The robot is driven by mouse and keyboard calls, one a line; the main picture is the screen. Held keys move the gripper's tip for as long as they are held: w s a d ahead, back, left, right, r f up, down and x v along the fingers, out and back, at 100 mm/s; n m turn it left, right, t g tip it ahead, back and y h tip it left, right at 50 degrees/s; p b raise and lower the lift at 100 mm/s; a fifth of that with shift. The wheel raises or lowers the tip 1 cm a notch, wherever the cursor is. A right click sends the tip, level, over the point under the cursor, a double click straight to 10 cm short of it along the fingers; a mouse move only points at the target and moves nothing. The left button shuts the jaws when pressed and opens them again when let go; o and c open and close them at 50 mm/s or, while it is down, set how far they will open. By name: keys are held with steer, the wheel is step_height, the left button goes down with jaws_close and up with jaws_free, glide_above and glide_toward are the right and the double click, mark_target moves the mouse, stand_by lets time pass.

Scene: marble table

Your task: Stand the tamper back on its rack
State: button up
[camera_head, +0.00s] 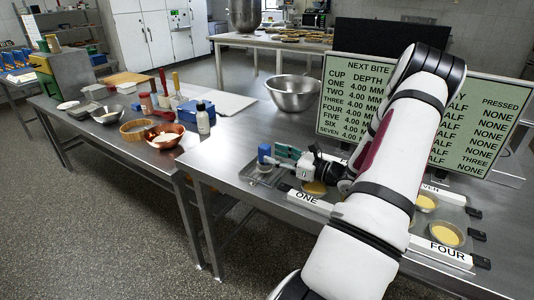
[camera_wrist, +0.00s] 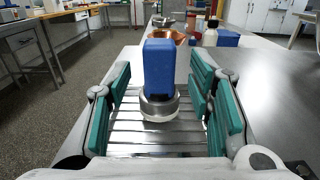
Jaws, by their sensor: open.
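The tamper (camera_wrist: 158,72), with a blue block-like handle and a round metal base, stands upright on a ribbed metal rack (camera_wrist: 130,139) in the wrist view. In the head view its blue top (camera_head: 264,154) shows at the left end of the tray area. My gripper (camera_wrist: 160,88) is open, with teal finger pads to the left and right of the tamper. Gaps show between the pads and the handle. In the head view my gripper (camera_head: 284,162) is low beside the tamper, its fingers pointing left. The rack is partly hidden there.
A board with cup depths (camera_head: 350,98) stands behind my arm. Cups with yellow filling (camera_head: 446,235) sit near the FOUR label (camera_head: 449,253). A ONE label (camera_head: 306,197) lies in front of my gripper. A steel bowl (camera_head: 293,93) stands farther back; the table between is clear.

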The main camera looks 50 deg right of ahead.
steer(key=s, duration=0.3)
steer(key=shift+s+d+r, duration=0.1)
steer(key=shift+s+r, duration=0.15)
steer(key=shift+r, duration=0.1)
step_height(320, 180, up, 7)
steer(key=w+a+r+n+g+y, duration=0.25)
steer(key=a+n+g, duration=0.2)
steer(key=a, duration=0.55)
steer(key=w+a+r+n+g+y, duration=0.1)
steer(key=a+n+g+y, duration=0.2)
steer(key=a+n, duration=0.5)
steer(key=w+a+r+n+g+y, duration=0.2)
steer(key=a+n+g+y, duration=0.15)
steer(key=a, duration=0.85)
steer(key=s+a+r+n+g+h, duration=0.2)
steer(key=s+a+n+g+h, duration=0.4)
steer(key=s+a+n, duration=0.55)
steer(key=s+r+n+t+h+p, duration=0.3)
steer(key=s+r+n+h+p, duration=0.1)
steer(key=s+r+n, duration=0.2)
steer(key=shift+s+n, duration=0.45)
steer(key=shift+n, duration=0.3)
steer(key=shift+a, duration=0.1)
